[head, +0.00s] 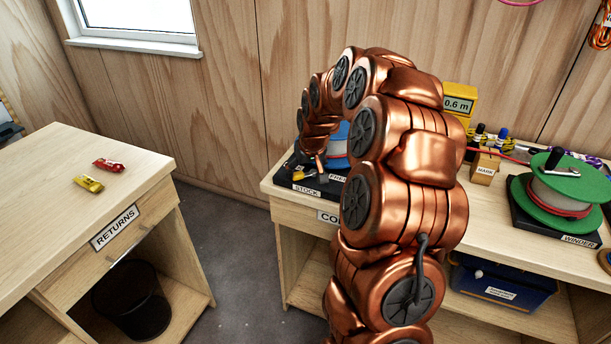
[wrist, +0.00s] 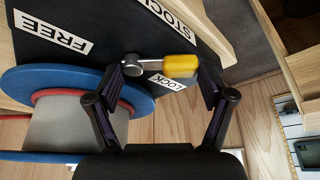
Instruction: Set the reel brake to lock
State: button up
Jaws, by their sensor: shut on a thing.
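The stock reel has blue flanges (wrist: 25,80) and stands on a black base (wrist: 110,25) in the wrist view. The brake lever (wrist: 180,64) has a yellow handle and a metal pivot. It lies sideways with its handle just above the LOCK label (wrist: 172,82); the FREE label (wrist: 60,32) is to the upper left. In the head view the yellow handle (head: 303,176) shows at the base's front, and my arm hides much of the reel (head: 337,140).
A green-flanged winder (head: 560,190) stands at the counter's right, with a MARK block (head: 485,168) beside it. A blue bin (head: 500,285) sits on the shelf below. The returns table (head: 60,190) at left holds two small wrapped items.

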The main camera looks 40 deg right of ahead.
jog(key=o, duration=1)
jog(key=shift+o, duration=0.2)
jog(key=v, duration=1.2)
jog(key=shift+a, duration=0.1)
